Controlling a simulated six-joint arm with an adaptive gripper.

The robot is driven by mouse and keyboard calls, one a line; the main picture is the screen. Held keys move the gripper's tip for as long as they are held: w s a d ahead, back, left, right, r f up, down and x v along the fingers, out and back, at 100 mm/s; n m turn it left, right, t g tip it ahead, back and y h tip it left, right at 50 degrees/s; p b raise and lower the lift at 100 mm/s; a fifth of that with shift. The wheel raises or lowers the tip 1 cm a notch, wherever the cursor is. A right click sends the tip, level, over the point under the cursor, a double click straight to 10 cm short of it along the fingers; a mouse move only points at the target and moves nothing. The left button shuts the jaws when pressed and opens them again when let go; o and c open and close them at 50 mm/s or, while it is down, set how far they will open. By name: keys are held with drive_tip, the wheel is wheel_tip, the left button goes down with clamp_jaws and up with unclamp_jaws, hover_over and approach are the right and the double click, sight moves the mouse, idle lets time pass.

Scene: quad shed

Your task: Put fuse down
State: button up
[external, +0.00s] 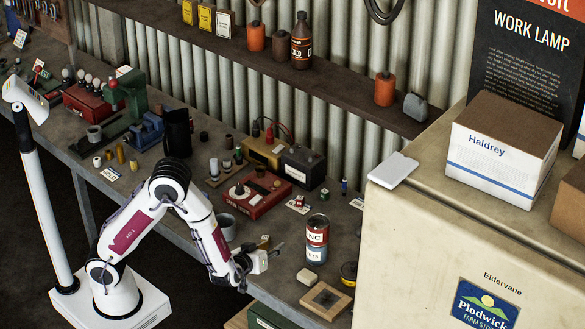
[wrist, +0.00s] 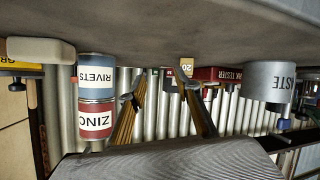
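A small tan block marked "20" (wrist: 187,64) stands on the bench top in the wrist view, which is upside down. It may be the fuse; I cannot tell for sure. In the external view a small yellowish block (external: 264,242) shows just behind my gripper (external: 278,249), probably the same one. My gripper, also in the wrist view (wrist: 160,85), is low over the bench's front edge and roughly level. Its fingers are apart, with nothing visible held between them. The block appears beyond the right-hand fingertip, not gripped.
Stacked zinc and rivets cans (external: 316,240) stand right of my gripper, with a pale block (external: 307,278) and a wooden frame (external: 326,300) nearby. A cream cabinet (external: 440,240) bounds the right.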

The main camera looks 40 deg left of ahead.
drive_tip(key=r+h, duration=0.1)
drive_tip(key=w+r, duration=0.1)
drive_tip(key=w+r+g+h, duration=0.1)
drive_tip(key=shift+d+r+h, duration=0.3)
drive_tip(key=s+a+r+m+g+h, duration=0.1)
drive_tip(key=s+a+r+m+h, duration=0.15)
drive_tip(key=r, duration=0.25)
drive_tip(key=s+a+r+m+g+h, duration=0.1)
drive_tip(key=s+a+r+g+h, duration=0.15)
drive_tip(key=r, duration=0.35)
drive_tip(key=s+a+r+m+g+y, duration=0.1)
drive_tip(key=s+a+y, duration=0.4)
drive_tip(key=s+a, duration=1.4)
drive_tip(key=shift+a+r+m+g, duration=0.4)
drive_tip(key=shift+a+m+g, duration=0.1)
drive_tip(key=shift+g, duration=0.45)
drive_tip(key=shift+o, duration=0.4)
drive_tip(key=shift+d, duration=0.1)
